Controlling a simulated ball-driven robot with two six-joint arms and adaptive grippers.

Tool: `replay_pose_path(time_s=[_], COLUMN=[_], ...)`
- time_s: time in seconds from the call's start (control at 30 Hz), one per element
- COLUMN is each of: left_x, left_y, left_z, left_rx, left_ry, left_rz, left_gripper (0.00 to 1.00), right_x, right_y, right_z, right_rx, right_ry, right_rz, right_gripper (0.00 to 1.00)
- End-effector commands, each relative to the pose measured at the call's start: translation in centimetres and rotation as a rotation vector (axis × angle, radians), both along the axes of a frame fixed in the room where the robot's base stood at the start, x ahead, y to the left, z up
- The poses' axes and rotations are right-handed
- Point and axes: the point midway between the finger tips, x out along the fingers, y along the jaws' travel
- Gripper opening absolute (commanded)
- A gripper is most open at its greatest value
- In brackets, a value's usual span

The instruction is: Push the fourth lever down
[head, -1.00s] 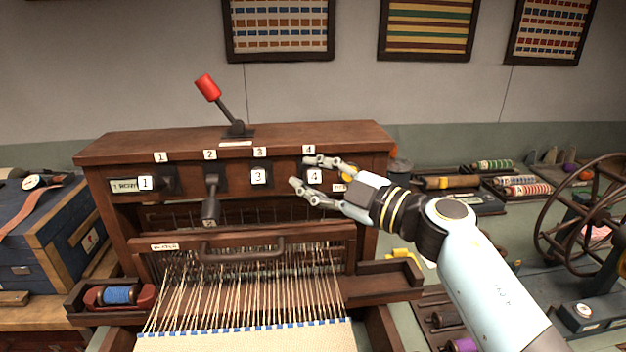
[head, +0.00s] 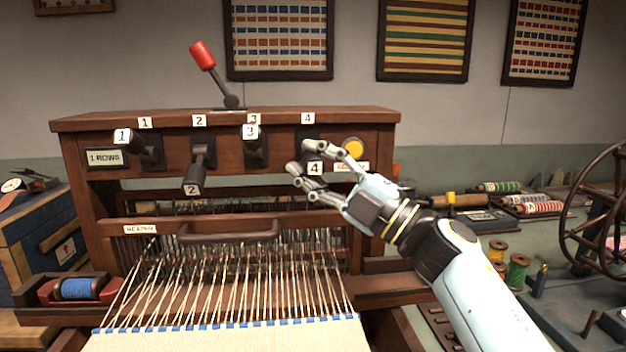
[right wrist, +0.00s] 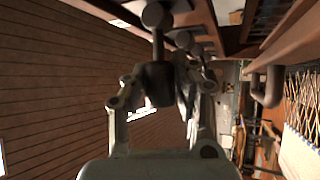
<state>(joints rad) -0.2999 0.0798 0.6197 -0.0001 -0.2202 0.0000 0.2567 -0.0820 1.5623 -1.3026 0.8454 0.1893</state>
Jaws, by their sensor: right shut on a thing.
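The loom's wooden front panel (head: 225,152) carries four numbered levers in the head view. The fourth lever (head: 314,168), with a white "4" end, sits between my right gripper's fingers. Its end hangs lower than those of levers one (head: 122,136) and three (head: 250,132), and higher than that of lever two (head: 193,188), which points down. My right gripper (head: 301,158) is shut on the fourth lever; in the right wrist view the fingers (right wrist: 153,95) close around a dark lever grip (right wrist: 158,84). The fingers partly hide the lever's shaft. My left gripper is out of view.
A red-knobbed lever (head: 201,55) stands on the loom's top. A yellow button (head: 352,148) is just right of the gripper. Below are a handle bar (head: 229,232) and stretched threads. A shuttle with blue thread (head: 76,289) lies at left, spools (head: 517,270) at right.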

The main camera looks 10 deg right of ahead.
Motion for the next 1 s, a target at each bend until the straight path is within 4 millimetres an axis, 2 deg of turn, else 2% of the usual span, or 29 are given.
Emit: replay_pose_path(time_s=[0.43, 0.47, 0.63, 1.0], left_x=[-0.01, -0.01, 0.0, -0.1], left_y=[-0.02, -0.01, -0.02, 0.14], left_z=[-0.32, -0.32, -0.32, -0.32], left_rx=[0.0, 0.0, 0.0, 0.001], left_ry=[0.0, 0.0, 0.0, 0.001], left_rz=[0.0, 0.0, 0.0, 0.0], left_gripper=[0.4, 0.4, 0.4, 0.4], right_x=[-0.01, -0.01, -0.01, -0.31], right_y=[0.01, 0.01, 0.0, -0.41], right_z=[-0.17, -0.17, -0.16, -0.44], right_rx=[-0.003, -0.003, -0.002, -0.003], right_ry=[-0.01, -0.01, -0.01, -0.009], right_rz=[0.001, 0.001, 0.0, 0.0], right_gripper=[0.0, 0.27, 0.5, 0.51])
